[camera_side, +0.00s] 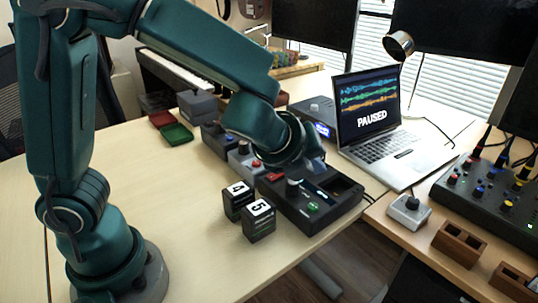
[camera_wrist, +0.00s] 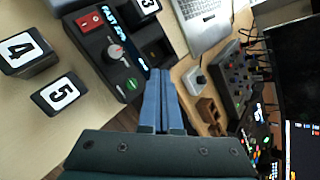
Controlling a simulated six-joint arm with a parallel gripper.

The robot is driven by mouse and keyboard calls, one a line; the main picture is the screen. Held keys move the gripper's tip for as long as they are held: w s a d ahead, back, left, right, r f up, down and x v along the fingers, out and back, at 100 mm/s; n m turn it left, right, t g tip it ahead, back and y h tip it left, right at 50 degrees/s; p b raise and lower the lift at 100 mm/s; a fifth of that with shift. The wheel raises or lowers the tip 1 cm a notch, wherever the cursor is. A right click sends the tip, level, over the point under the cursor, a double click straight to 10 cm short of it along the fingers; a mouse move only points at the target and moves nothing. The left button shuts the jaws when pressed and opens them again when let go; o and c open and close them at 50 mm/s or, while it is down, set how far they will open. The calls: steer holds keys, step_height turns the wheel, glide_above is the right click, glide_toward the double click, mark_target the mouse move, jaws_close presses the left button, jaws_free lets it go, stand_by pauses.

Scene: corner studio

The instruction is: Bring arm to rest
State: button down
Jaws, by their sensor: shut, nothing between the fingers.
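My gripper (camera_wrist: 160,75) is shut and empty, with its two blue fingers together in the wrist view. In the side view my gripper (camera_side: 313,163) hangs low over the black control box (camera_side: 325,218), partly hidden by my wrist; I cannot tell whether it touches the box. The box carries a red switch (camera_wrist: 88,22), a dial (camera_wrist: 114,52) and a green button (camera_wrist: 132,84). A block marked 3 (camera_wrist: 147,6) sits at its slots in the wrist view. Blocks marked 4 (camera_side: 238,198) and 5 (camera_side: 259,218) stand on the table to the left of the box.
A laptop (camera_side: 378,130) reading PAUSED stands behind the box. A mixer (camera_side: 490,200), a small grey switch box (camera_side: 408,210) and wooden holders (camera_side: 459,243) are on the right desk. Red and green trays (camera_side: 177,134) lie at the back left. The table's front left (camera_side: 190,235) is clear.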

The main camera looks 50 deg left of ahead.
steer(key=s+a+r+n+y, duration=0.1)
steer(key=s+a+r+n, duration=0.6)
steer(key=a+n, duration=0.25)
steer(key=s+d+f+n+g+h, duration=0.1)
steer(key=s+d+f+n, duration=0.1)
steer(key=s+n, duration=0.3)
steer(key=s+d+f+n+g+h, duration=0.2)
steer(key=s+n, duration=0.4)
steer(key=n, duration=0.4)
steer(key=shift+s+d+f, duration=0.15)
steer(key=shift+d, duration=0.25)
